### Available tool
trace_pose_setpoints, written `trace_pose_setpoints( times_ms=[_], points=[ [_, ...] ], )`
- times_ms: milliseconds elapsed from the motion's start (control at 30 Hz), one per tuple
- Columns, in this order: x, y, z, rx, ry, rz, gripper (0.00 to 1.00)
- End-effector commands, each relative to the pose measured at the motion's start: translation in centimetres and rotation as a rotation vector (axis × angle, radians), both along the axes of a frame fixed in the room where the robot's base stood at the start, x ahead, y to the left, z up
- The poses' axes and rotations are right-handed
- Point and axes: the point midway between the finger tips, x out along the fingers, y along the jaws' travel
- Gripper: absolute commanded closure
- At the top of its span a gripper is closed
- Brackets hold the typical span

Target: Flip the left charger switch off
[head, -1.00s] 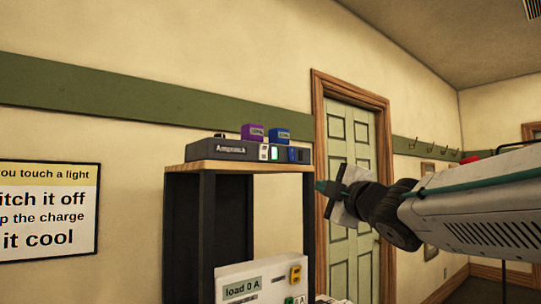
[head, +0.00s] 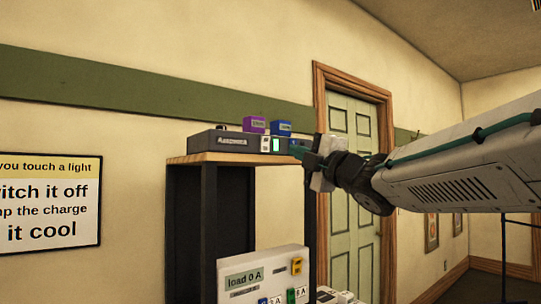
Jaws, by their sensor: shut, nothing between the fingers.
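A dark charger (head: 228,140) sits on top of a wooden-topped shelf. A small white switch panel (head: 265,145) shows on its front, left of a lit green display (head: 276,145). I cannot tell the switch's position at this size. A purple block (head: 254,125) and a blue block (head: 281,128) stand on the charger. My gripper (head: 295,151) is shut and empty, its tip at the charger's right end, right of the display. It hides part of that end; whether it touches cannot be told.
The shelf top (head: 215,158) has a bare front edge. A white load box (head: 262,272) with coloured sockets stands lower, in front. A wall sign (head: 48,200) is at left and a green door (head: 352,190) behind my arm.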

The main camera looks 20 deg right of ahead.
Motion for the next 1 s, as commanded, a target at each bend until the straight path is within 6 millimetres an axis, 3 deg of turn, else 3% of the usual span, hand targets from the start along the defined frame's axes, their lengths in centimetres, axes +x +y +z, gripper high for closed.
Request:
trace_pose_setpoints(
  times_ms=[200,400,600,1000],
  points=[
    [4.4,1.5,1.5,0.002,0.002,0.003,1.00],
    [7.2,2.4,2.5,0.001,0.002,0.001,1.00],
    [8.3,2.7,3.0,0.000,0.000,0.000,1.00],
    [8.5,3.2,3.1,-0.002,0.006,0.006,1.00]
  ],
)
